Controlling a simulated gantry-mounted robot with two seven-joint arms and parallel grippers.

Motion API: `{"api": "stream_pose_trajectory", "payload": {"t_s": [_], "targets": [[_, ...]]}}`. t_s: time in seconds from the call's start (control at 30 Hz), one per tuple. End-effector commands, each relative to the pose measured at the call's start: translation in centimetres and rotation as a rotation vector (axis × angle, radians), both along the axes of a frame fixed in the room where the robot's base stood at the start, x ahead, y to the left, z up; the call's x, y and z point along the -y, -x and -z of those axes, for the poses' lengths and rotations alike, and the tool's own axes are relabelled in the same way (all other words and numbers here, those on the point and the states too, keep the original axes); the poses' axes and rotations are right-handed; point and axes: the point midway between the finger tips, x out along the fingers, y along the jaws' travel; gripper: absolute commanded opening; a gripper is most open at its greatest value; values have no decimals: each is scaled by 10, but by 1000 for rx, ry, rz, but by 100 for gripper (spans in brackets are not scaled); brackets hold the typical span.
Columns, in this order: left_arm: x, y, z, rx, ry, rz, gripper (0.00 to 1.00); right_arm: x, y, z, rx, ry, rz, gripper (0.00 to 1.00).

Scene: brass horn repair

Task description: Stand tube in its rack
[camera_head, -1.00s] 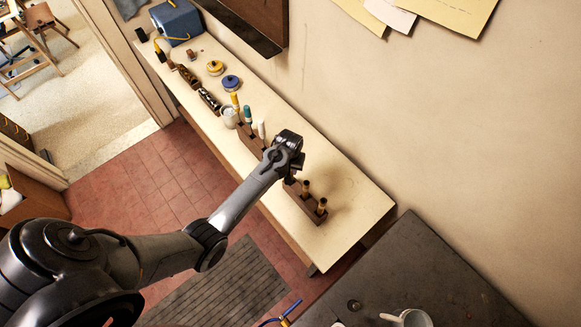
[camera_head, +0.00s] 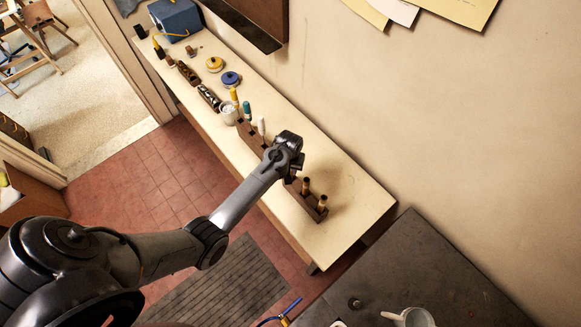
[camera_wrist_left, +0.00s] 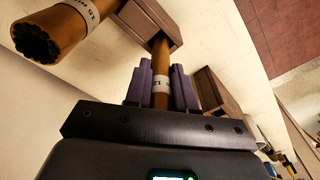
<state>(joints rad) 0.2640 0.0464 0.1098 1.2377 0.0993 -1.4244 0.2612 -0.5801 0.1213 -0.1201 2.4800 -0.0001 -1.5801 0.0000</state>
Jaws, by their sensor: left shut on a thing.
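My left gripper (camera_head: 290,168) is over the wall bench, its fingertips hidden by the wrist in the head view. In the left wrist view its purple fingers (camera_wrist_left: 161,72) are shut on a brown tube (camera_wrist_left: 160,53) with a white label band. The tube's far end meets a dark wooden rack block (camera_wrist_left: 147,17); whether it sits in a hole I cannot tell. The tube rack (camera_head: 314,213) stands at the bench's near end and holds two brown tubes (camera_head: 306,185) upright. One labelled tube (camera_wrist_left: 62,32) shows large beside the held one. My right gripper is out of view.
Another wooden block (camera_wrist_left: 213,92) is close by the fingers' right side. A holder with yellow, teal and white-handled tools (camera_head: 247,112) stands just beyond my wrist. A white cup (camera_head: 229,114) and tins are farther back. The bench's near end (camera_head: 360,205) is clear.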

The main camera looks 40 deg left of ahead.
Motion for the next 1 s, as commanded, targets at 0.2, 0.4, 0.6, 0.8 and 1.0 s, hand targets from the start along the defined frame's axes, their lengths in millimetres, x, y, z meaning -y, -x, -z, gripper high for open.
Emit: {"api": "stream_pose_trajectory", "payload": {"t_s": [0.2, 0.4, 0.6, 0.8, 1.0], "targets": [[0, 0, 6, 0, 0, 0, 0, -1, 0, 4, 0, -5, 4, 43], [0, 0, 10, 1, 0, 0, 0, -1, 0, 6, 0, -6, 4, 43], [0, 0, 10, 1, 0, 0, 46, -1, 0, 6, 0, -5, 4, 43], [0, 0, 10, 1, 0, 0, 54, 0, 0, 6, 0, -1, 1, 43], [0, 0, 9, 0, 0, 0, 54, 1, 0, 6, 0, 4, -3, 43]]}}
